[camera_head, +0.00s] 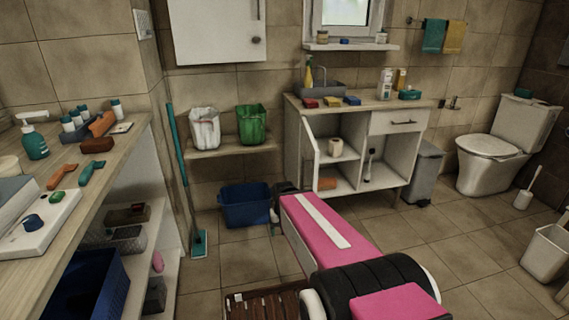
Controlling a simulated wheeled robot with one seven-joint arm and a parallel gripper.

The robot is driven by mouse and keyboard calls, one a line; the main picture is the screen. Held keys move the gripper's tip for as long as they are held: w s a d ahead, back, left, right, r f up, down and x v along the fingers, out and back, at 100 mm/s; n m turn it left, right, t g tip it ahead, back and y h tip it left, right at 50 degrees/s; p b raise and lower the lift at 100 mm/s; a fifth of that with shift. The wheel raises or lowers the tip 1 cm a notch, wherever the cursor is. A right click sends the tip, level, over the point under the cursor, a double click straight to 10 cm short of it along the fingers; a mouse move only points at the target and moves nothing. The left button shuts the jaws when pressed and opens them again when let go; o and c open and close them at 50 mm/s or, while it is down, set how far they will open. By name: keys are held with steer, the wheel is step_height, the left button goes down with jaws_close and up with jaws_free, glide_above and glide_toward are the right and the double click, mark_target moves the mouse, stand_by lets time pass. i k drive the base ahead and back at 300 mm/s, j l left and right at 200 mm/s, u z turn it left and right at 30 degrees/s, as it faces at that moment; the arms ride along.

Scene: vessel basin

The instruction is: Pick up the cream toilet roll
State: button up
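The cream toilet roll (335,146) sits on the upper inner shelf of the white cabinet under the counter, near its left side. A dark spot shows on its face. My pink arm reaches forward over the floor toward the cabinet. My gripper (275,214) is at the far end of the arm, low in front of the cabinet and beside the blue bin, well short of the roll. It is mostly hidden behind my arm, so its fingers cannot be made out. Nothing is seen touching the roll.
The white cabinet (400,143) has an open left door (301,146). An orange item (327,183) and a brush (370,165) are inside. A blue bin (246,204) stands left of my gripper; a grey bin (424,172) stands right of the cabinet.

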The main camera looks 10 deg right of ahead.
mark_target(335, 145)
steer(key=k+l, duration=0.1)
steer(key=l, duration=0.9)
steer(key=k+l, duration=0.15)
steer(key=l, duration=0.9)
steer(key=i+l, duration=0.2)
steer(key=l, duration=0.15)
steer(key=i+l, duration=0.15)
steer(key=l, duration=0.15)
steer(key=i+l, duration=0.2)
steer(key=l, duration=0.15)
steer(key=i+l, duration=0.6)
steer(key=i+l+u, duration=0.05)
